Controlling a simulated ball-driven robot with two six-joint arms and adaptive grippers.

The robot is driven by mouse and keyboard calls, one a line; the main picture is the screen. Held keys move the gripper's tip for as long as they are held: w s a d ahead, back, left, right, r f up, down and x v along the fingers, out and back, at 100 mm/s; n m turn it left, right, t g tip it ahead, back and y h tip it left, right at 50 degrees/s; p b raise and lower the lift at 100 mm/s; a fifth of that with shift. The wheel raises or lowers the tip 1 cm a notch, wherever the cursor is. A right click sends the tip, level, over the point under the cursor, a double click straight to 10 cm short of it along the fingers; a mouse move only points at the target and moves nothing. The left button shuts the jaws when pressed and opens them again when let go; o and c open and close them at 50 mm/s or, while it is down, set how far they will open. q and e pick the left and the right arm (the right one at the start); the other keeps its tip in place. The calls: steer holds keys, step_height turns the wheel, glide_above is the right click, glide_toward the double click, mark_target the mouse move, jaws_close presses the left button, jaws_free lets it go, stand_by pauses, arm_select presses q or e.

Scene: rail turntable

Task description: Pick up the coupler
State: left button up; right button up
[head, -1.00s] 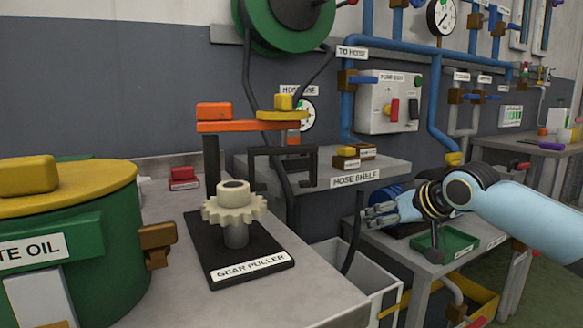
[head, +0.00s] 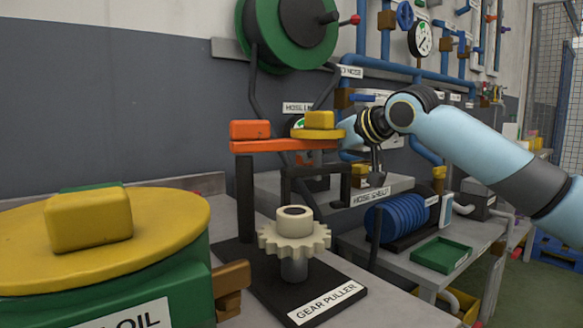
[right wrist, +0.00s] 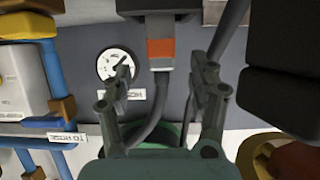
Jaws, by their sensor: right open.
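The coupler (right wrist: 160,50) shows in the right wrist view as a fitting with an orange band and a light metal end. A dark hose joins that end, and a dark block lies at the other. In the head view the gear puller's top hides it. My right gripper (right wrist: 161,68) is open and empty, its fingers spread to either side of the coupler's line and not visibly touching it. In the head view my right gripper (head: 350,133) reaches left behind the puller's yellow knob, and its fingertips are hidden. My left gripper is not in view.
The gear puller (head: 294,242), with its orange bar (head: 275,146), stands in front of the right gripper. The hose shelf (head: 366,193) is behind it, below the green reel (head: 285,35). A yellow-lidded drum (head: 160,225) fills the near left. A pressure gauge (right wrist: 115,65) is beside the fingers.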

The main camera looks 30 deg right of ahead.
steer(key=x, duration=0.2)
steer(key=shift+w+f+b, duration=0.2)
steer(key=shift+f+b, duration=0.1)
steer(key=shift+b, duration=0.05)
steer(key=b+x, duration=0.1)
steer(key=x, duration=0.2)
steer(key=shift+w+a+f, duration=0.15)
steer(key=shift+w+f, duration=0.1)
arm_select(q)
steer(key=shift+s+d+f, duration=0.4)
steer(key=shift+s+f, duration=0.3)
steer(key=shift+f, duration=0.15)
arm_select(e)
jaws_close()
